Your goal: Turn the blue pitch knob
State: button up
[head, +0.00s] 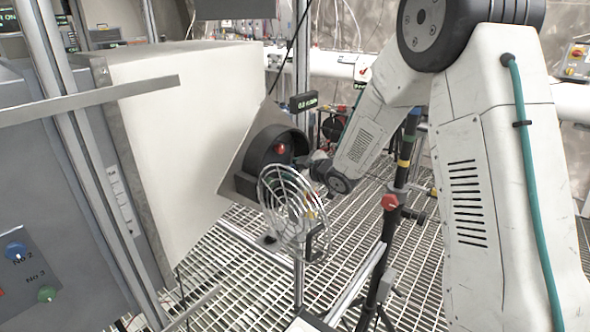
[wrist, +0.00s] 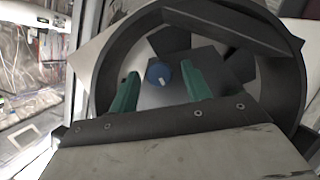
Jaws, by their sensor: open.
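The blue knob (wrist: 158,75) has a white pointer mark and sits on a grey plate inside a dark round housing (wrist: 94,70) in the wrist view. My gripper (wrist: 160,68) is open, with one green finger on each side of the knob. Gaps show between the fingers and the knob. I cannot tell how deep the fingers reach. In the head view the arm reaches down to the dark round housing (head: 262,150) on a tilted plate. That housing has a red part in its middle. The fingers and this knob cannot be made out there.
A wire fan guard (head: 290,210) stands in front of the housing. A large white box (head: 180,120) is to its left. A grey panel (head: 30,275) at the lower left carries another blue knob (head: 15,251) and a green one (head: 47,294). A post with a red knob (head: 390,202) stands right of the guard.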

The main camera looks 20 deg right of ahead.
jog(key=c, duration=1)
jog(key=m, duration=0.1)
jog(key=m+g+y, duration=0.1)
jog(key=m, duration=0.1)
jog(key=shift+w+d+g+y, duration=0.15)
jog(key=shift+d+g+y, duration=0.1)
jog(key=shift+g+y, duration=0.05)
jog(key=shift+d+m+g+y, duration=0.1)
jog(key=shift+m+g+y, duration=0.6)
jog(key=shift+m, duration=0.7)
jog(key=shift+r, duration=0.1)
